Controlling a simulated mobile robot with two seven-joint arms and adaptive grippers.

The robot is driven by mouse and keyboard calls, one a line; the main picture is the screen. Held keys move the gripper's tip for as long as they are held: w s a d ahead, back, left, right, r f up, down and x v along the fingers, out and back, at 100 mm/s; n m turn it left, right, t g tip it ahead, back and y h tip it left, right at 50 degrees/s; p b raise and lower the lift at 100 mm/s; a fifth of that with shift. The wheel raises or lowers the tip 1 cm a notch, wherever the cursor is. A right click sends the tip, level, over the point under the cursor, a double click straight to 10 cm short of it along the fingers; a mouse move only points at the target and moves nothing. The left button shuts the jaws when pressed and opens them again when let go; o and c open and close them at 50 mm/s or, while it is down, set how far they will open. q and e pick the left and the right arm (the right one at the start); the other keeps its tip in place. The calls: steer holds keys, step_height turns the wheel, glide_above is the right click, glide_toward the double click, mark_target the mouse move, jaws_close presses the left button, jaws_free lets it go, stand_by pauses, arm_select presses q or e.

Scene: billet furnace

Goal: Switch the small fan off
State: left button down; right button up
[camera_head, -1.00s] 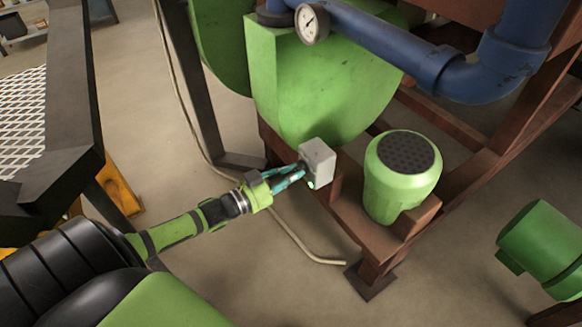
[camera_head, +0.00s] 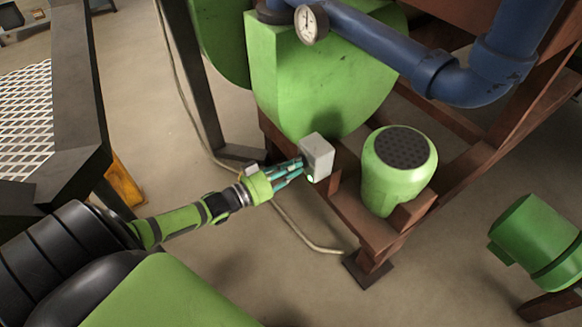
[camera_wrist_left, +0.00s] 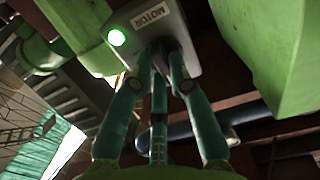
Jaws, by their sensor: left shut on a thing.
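A small grey switch box (camera_head: 318,155) is mounted on the brown frame below the green fan housing (camera_head: 300,90). In the left wrist view the box (camera_wrist_left: 185,40) carries a label reading MOTOR and a lit green lamp (camera_wrist_left: 117,37). My left gripper (camera_head: 299,172) reaches the box's near face, and its fingertips (camera_wrist_left: 162,62) are closed together at the box's face. They are shut on the switch part there, which the fingers mostly hide. Its setting cannot be made out. My right gripper is not in view.
A green motor (camera_head: 395,180) with a dark perforated top sits on the brown frame (camera_head: 345,205) right of the box. A blue pipe (camera_head: 385,45) with a gauge (camera_head: 311,24) runs above. Another green motor (camera_head: 540,240) stands at the right. Open floor lies in front.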

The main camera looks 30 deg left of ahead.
arm_select(q)
steer(key=shift+f, duration=0.1)
steer(key=c, duration=1.1)
jaws_free()
steer(key=shift+c, duration=0.2)
steer(key=v, duration=1.2)
